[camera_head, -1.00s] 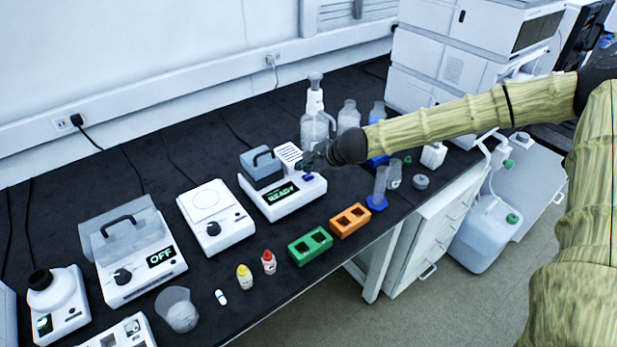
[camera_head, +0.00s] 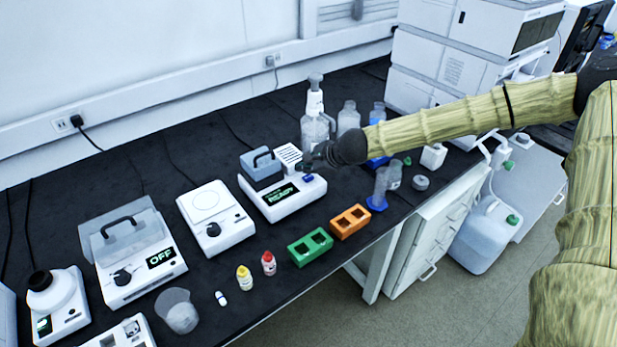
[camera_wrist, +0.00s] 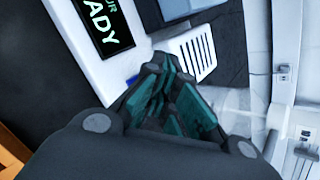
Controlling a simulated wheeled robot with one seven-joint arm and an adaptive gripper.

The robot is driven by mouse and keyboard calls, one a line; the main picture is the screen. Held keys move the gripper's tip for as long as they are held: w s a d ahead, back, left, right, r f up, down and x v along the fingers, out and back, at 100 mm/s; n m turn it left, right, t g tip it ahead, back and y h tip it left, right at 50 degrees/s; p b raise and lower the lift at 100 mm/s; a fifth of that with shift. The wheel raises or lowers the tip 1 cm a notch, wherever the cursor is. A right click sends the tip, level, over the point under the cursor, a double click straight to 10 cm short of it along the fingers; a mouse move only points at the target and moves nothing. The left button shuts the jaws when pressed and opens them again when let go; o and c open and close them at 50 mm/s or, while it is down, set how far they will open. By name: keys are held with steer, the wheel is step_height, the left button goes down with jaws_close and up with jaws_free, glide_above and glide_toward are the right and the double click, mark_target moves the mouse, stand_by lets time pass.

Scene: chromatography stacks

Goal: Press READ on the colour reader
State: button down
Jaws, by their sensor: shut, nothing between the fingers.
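The colour reader (camera_head: 283,204) is a white box with a grey-blue lidded block on top, a slatted vent and a dark display with green "READY" text. Its blue button (camera_head: 308,178) shows at the right end of its front. My gripper (camera_head: 305,164) is shut and empty, just above that right end, pointing down at it. The fingers largely hide the button there; contact cannot be told.
A green rack (camera_head: 310,246) and an orange rack (camera_head: 350,221) stand in front of the reader. A white plate device (camera_head: 214,217) is at its left. Bottles (camera_head: 348,117) stand behind my gripper, and a blue-based cylinder (camera_head: 380,187) stands to the right.

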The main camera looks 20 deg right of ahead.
mark_target(306, 179)
steer(key=shift+f, duration=0.1)
steer(key=shift+f+b, duration=0.3)
steer(key=shift+f+b, duration=0.3)
steer(key=shift+f, duration=0.1)
stand_by(0.9)
steer(key=shift+r, duration=0.1)
steer(key=shift+r+p, duration=0.7)
steer(key=shift+r, duration=0.05)
steer(key=shift+r+p, duration=2.1)
steer(key=shift+r, duration=0.4)
